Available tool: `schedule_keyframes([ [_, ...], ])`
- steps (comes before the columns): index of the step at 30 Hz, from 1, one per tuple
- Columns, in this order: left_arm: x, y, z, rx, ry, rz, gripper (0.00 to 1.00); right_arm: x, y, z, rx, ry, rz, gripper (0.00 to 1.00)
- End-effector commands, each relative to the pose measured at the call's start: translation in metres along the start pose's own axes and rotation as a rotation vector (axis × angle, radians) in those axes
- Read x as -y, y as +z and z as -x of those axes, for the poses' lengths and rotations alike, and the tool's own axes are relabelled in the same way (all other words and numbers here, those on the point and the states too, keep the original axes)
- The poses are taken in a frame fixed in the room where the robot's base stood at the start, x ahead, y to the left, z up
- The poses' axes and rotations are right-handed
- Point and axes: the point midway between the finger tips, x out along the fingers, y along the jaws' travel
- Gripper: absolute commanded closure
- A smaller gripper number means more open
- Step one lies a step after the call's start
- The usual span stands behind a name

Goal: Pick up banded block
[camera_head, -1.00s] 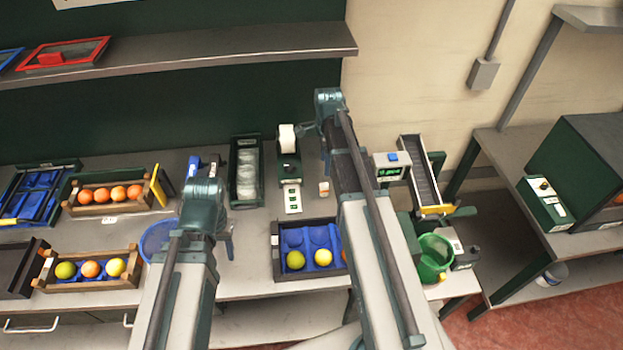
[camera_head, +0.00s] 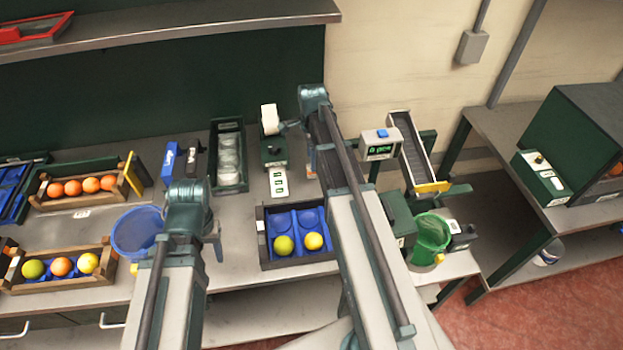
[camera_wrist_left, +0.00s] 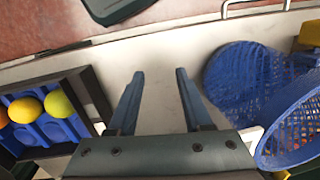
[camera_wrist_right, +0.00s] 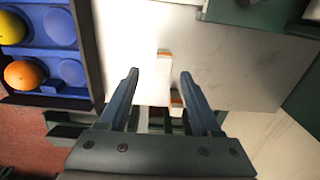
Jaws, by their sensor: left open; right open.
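A small pale block with orange-brown bands (camera_wrist_right: 164,64) lies on the worktop in the right wrist view. It shows between and beyond the fingertips of my right gripper (camera_wrist_right: 158,74), which is open and empty. The block's near part is partly hidden, and I cannot tell whether the second banded piece nearer the gripper belongs to it. In the head view my right arm covers most of this spot. My left gripper (camera_wrist_left: 153,72) is open and empty above bare worktop, between a dark tray and a blue mesh basket.
A dark tray with blue cups (camera_head: 264,252) holds fruit beside my right arm. A blue basket (camera_head: 137,232) and wooden fruit crates (camera_head: 68,286) stand left. A printer (camera_head: 272,150), scale display (camera_head: 380,148), chute (camera_head: 411,145) and green basket (camera_head: 432,236) stand around the right arm.

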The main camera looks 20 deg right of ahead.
Motion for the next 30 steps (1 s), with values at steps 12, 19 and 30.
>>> schedule_keyframes([
  [12,-0.002,-0.001,-0.017,0.0,0.0,0.001,0.5,0.002,0.0,-0.018,0.0,0.0,0.0,0.35],
  [19,-0.004,-0.003,-0.047,0.0,0.0,0.002,0.5,0.006,0.0,-0.047,0.0,0.0,0.0,0.35],
  [30,-0.005,-0.003,-0.054,0.0,0.0,0.002,0.5,0.005,0.0,-0.054,0.0,0.0,0.0,0.35],
])
